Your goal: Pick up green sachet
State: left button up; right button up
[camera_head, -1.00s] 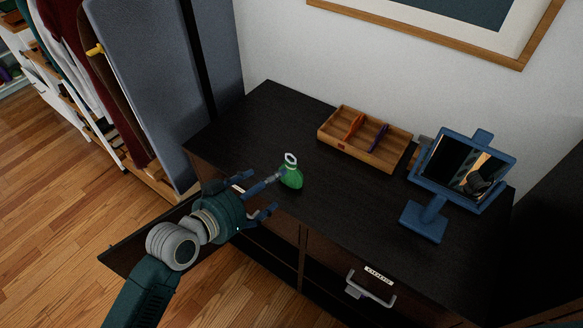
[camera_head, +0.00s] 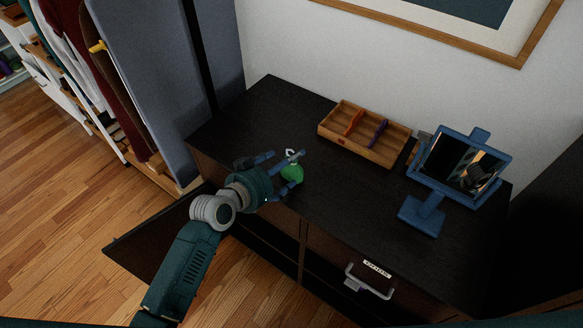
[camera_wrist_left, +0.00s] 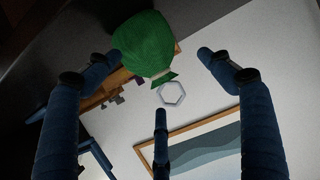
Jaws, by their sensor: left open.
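The green sachet (camera_head: 291,173) stands on the dark dresser top, with a pale ring at its top. It also shows in the left wrist view (camera_wrist_left: 146,42), between the spread fingers and beyond their tips, with its pale hexagonal ring beside it. My left gripper (camera_head: 284,170) is open at the sachet, its fingers spread about it; the head view shows the fingers overlapping it in part. Whether any finger touches it I cannot tell. My right gripper is not in view.
A wooden divided tray (camera_head: 328,134) holding an orange and a purple item stands at the back. A blue-framed mirror (camera_head: 421,215) stands on the right. The dresser top (camera_head: 345,215) is clear between sachet and mirror. A cabinet door (camera_head: 150,247) hangs open below my arm.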

pick_arm(q)
jog(key=c, duration=1.2)
jog(key=shift+o, duration=0.2)
